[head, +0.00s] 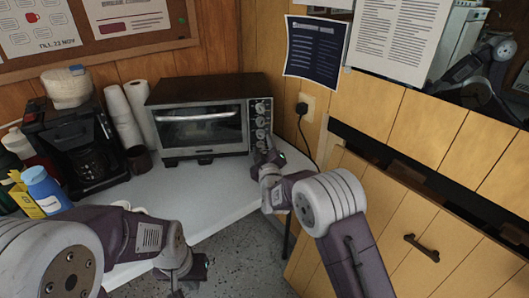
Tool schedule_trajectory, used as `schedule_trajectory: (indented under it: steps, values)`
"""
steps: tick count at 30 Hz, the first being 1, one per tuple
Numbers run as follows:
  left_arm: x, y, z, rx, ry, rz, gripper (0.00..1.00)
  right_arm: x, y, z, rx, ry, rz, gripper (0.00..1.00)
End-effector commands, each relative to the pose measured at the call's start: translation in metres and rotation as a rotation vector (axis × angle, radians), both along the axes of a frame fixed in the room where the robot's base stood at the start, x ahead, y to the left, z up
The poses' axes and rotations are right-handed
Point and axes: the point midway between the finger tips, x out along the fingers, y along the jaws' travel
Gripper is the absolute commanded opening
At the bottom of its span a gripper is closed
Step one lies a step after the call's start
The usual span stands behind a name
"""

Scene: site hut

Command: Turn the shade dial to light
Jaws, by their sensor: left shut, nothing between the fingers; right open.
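The toaster oven (198,117) stands on the white counter against the back wall. Its control panel (268,104) on the right side carries a column of round dials, with the upper dial (260,108) in clear view. The labels are too small to read, so I cannot tell which is the shade dial or where it points. My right gripper (263,150) is open at the bottom of this column and hides the lowest part of the panel. I cannot tell whether it touches a dial. My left gripper (200,268) is shut and empty, low in front of the counter.
A black cord runs to the wall socket (304,107).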

Motion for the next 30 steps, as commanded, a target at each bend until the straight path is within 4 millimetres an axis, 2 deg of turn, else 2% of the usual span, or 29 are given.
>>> schedule_trajectory:
  steps: [1, 6, 11, 18, 20, 23, 26, 27, 29, 30]
  values:
    - [0.000, 0.000, -0.026, 0.000, 0.001, 0.000, 0.00, -0.008, -0.001, -0.010, 0.004, -0.007, 0.001, 0.48]
    - [-0.001, 0.000, -0.045, 0.000, 0.002, 0.000, 0.00, -0.031, -0.004, -0.005, 0.002, -0.005, 0.000, 0.48]
    - [0.000, 0.000, -0.048, 0.000, 0.001, 0.000, 0.00, -0.040, -0.005, -0.002, 0.002, -0.004, 0.000, 0.48]
    - [0.000, 0.000, -0.046, 0.000, 0.001, 0.000, 0.00, -0.040, -0.005, -0.001, 0.002, -0.004, -0.001, 0.48]
    - [0.000, 0.000, -0.046, 0.000, 0.001, 0.000, 0.00, -0.038, -0.012, 0.000, 0.002, -0.005, -0.012, 0.48]
    - [0.000, 0.000, -0.046, 0.000, 0.001, 0.000, 0.00, -0.033, -0.040, 0.025, 0.017, -0.044, -0.059, 0.48]
    - [0.000, 0.000, -0.046, 0.000, 0.001, 0.000, 0.00, -0.042, -0.096, 0.059, 0.021, -0.076, -0.137, 0.48]
    - [0.000, 0.000, -0.046, 0.000, 0.001, 0.000, 0.00, -0.055, -0.124, 0.054, 0.022, -0.009, -0.158, 0.48]
    - [0.000, 0.000, -0.046, 0.000, 0.001, 0.000, 0.00, -0.079, -0.146, 0.023, 0.072, 0.159, -0.161, 0.48]
    - [0.000, 0.000, -0.046, 0.000, 0.001, 0.000, 0.00, -0.097, -0.155, 0.000, 0.117, 0.270, -0.166, 0.48]
